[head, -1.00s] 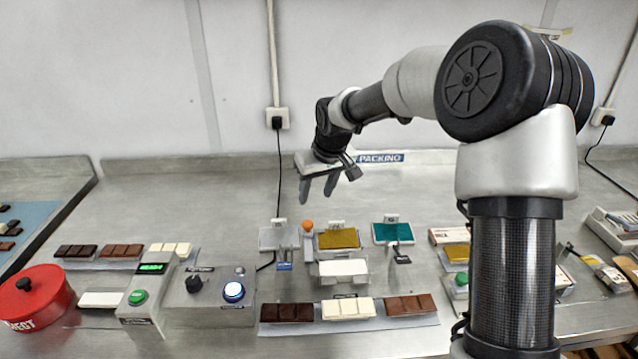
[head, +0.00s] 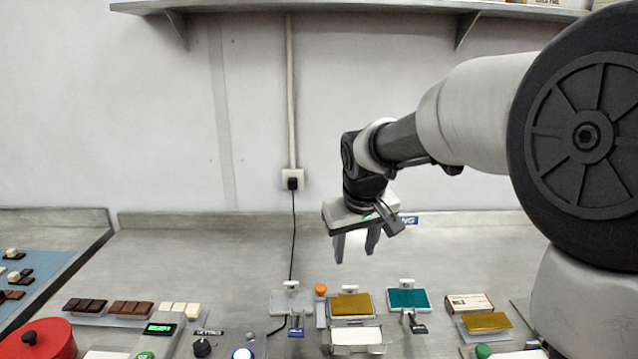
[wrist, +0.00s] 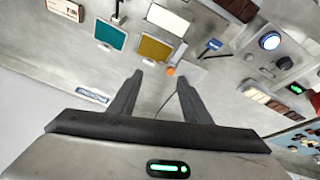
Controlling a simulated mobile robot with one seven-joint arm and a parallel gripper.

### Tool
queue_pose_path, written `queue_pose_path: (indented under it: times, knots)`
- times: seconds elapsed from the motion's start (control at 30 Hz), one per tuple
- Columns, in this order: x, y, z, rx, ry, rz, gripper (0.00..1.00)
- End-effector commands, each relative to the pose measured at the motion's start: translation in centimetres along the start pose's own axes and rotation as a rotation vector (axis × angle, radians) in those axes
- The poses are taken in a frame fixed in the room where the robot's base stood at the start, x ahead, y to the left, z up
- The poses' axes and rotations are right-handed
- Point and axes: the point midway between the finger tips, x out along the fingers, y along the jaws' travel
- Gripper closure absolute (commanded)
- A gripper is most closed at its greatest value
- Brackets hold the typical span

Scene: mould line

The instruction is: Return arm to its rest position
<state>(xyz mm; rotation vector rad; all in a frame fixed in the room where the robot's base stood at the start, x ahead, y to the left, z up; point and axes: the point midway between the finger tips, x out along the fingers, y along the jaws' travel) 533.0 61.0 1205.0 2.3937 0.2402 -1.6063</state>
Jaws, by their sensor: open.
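My gripper (head: 355,246) hangs from my bent arm above the back of the steel bench, fingers pointing down and spread apart with nothing between them. In the wrist view my gripper (wrist: 158,84) shows both fingers apart, with the bench beyond them. The fingertips are clear of the bench and of the things on it. My arm reaches in from the right side of the head view.
Chocolate bars (head: 130,308) and a red pot (head: 38,342) are at left. A shelf (head: 350,6) runs along the wall above.

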Motion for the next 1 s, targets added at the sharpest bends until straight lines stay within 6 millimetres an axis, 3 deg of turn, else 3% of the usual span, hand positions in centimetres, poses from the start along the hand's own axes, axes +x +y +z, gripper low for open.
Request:
queue_pose_path:
  times: [0.03, 0.1, 0.3, 0.5, 0.6, 0.77, 0.87, 1.0]
  knots:
    - [-2.6, 0.5, 2.0, 0.028, 0.008, 0.035, 0.56]
    - [-5.4, 1.1, 5.0, 0.081, 0.012, 0.066, 0.56]
    - [-11.6, 1.6, 13.9, 0.234, 0.051, 0.087, 0.56]
    - [-14.3, 0.1, 20.6, 0.283, 0.087, 0.044, 0.56]
    - [-14.6, -0.5, 22.3, 0.295, 0.097, 0.024, 0.56]
    - [-14.6, -0.6, 22.3, 0.307, 0.092, 0.018, 0.56]
    - [-14.2, -0.1, 19.9, 0.328, 0.069, 0.035, 0.56]
    - [-12.7, 0.5, 14.1, 0.377, 0.031, 0.07, 0.56]
